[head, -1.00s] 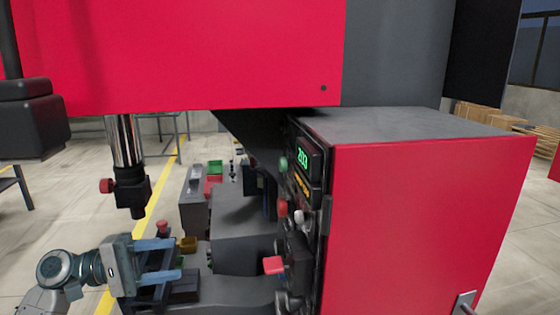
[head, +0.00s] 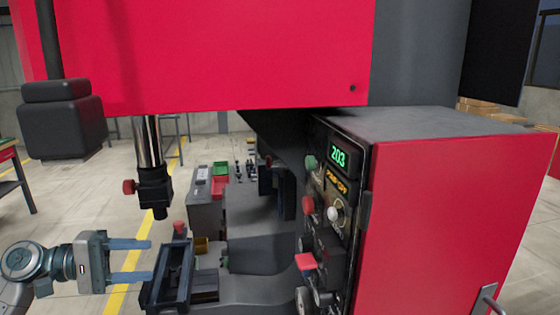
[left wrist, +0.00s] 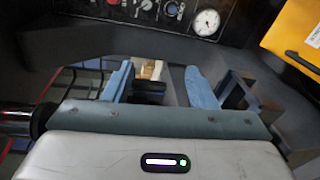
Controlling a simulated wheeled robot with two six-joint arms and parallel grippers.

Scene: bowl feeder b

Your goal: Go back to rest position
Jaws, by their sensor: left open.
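My left gripper (head: 130,259) comes in from the left in the head view, low beside the machine. Its two blue fingers are apart and point right, with nothing seen between them. The fingertips are close to a dark open tray (head: 168,275) on the machine's near side. In the left wrist view the open fingers (left wrist: 158,88) show at the middle, with dark machine parts beyond them. My right gripper is in neither view.
A large red machine housing (head: 220,55) hangs overhead. A red cabinet (head: 450,215) with a control panel (head: 335,205) reading 203 stands at right. A vertical metal column (head: 150,150) hangs above the gripper. The floor at left is open, with a yellow line.

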